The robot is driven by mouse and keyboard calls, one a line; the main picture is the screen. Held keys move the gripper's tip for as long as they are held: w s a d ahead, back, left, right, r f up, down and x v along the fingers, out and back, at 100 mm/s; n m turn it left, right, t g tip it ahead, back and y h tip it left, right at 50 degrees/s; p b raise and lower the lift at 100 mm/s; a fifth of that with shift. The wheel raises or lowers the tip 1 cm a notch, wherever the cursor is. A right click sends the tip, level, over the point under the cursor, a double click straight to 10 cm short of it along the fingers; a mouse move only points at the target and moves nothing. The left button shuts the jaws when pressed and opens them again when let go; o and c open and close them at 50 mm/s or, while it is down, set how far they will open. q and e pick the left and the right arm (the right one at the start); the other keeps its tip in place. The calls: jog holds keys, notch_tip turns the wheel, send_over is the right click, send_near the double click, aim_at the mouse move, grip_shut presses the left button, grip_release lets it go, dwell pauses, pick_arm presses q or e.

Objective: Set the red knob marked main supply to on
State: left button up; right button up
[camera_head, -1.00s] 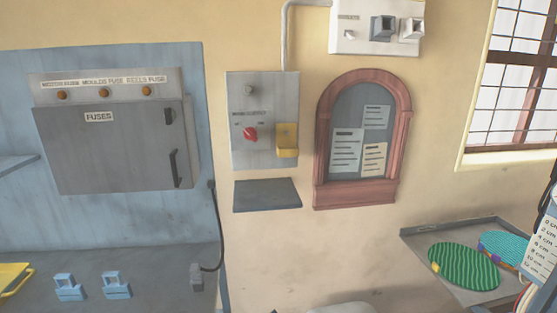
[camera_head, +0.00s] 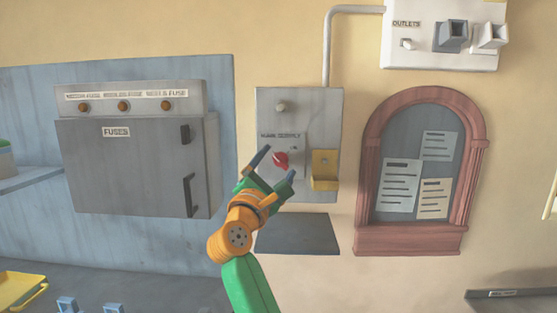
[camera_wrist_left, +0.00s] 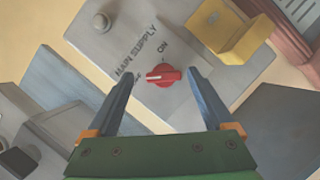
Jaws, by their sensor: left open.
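The red knob (camera_head: 281,160) sits on a grey panel (camera_head: 315,108) marked MAIN SUPPLY on the wall. In the left wrist view the red knob (camera_wrist_left: 163,75) shows a white pointer line at its left end. The ON mark is above it; the other mark is partly hidden by a finger. My left gripper (camera_head: 277,165) is open in front of the panel, its fingertips either side of the knob in the head view. In the left wrist view the open gripper (camera_wrist_left: 158,78) has the knob between its fingers, and no contact shows. My right gripper is not in view.
A yellow box (camera_head: 325,170) is fixed on the panel right of the knob. A grey lamp or button (camera_head: 281,106) is above. A grey shelf (camera_head: 297,234) juts out below. A fuse cabinet (camera_head: 130,165) is left, an arched notice board (camera_head: 405,145) right.

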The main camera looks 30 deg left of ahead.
pick_arm(q)
jog(key=shift+w+a+f, duration=0.15)
jog(key=shift+w, duration=0.25)
jog(key=shift+w+a+f, duration=0.15)
jog(key=shift+w, duration=0.25)
jog(key=shift+s+r, duration=0.15)
jog(key=shift+s, duration=0.05)
jog(key=c, duration=0.4)
jog(key=shift+d, duration=0.1)
jog(key=c, duration=1)
jog(key=shift+o, duration=0.2)
jog(key=shift+r+m+h+p, duration=0.3)
jog(key=shift+m+h+p, duration=0.1)
jog(key=shift+m+p, duration=0.8)
jog(key=m+g+p, duration=0.1)
jog(key=m+p, duration=0.3)
jog(key=m+g+h+p, duration=0.1)
jog(key=m+g+p, duration=0.1)
jog(key=m+p, duration=0.1)
jog(key=r+m+g+p, duration=0.1)
jog(key=m+p, duration=0.3)
jog(key=p, duration=0.1)
jog(key=shift+m+h, duration=0.3)
jog(key=shift+f+m+g+p, duration=0.1)
jog(key=shift+m+g+p, duration=0.55)
jog(key=shift+m, duration=0.15)
jog(key=shift+m+g+y, duration=0.35)
jog(key=shift+m+y, duration=0.05)
jog(key=shift+m, duration=0.3)
